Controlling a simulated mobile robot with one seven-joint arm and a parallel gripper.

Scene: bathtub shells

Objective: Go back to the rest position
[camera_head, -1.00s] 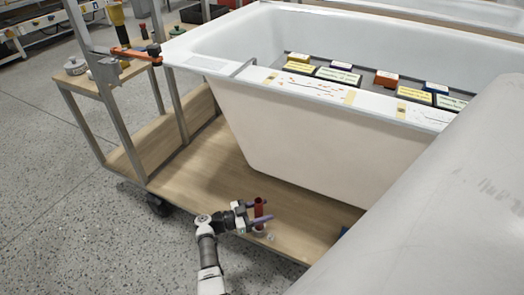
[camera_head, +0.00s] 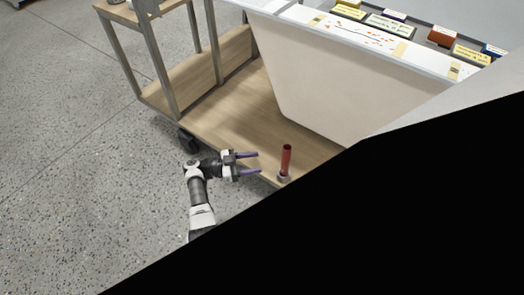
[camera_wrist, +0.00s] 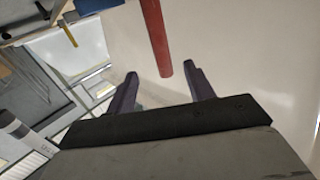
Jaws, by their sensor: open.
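My gripper (camera_head: 258,163) is open and empty at the cart's lower front edge, its purple fingers pointing right. A red cylinder (camera_head: 286,160) stands upright on a small grey base (camera_head: 284,178) just right of the fingertips, apart from them. In the wrist view my gripper (camera_wrist: 158,82) shows its two fingers spread, with the red cylinder (camera_wrist: 155,38) beyond and between them, no finger seen touching it.
A white bathtub shell (camera_head: 330,95) stands on the wooden cart shelf (camera_head: 235,120). Several small labelled boxes (camera_head: 390,22) lie on a tray at the tub. Grey cart posts (camera_head: 155,60) rise at the left. The speckled floor (camera_head: 70,150) at left is clear. A large black area covers the lower right of the head view.

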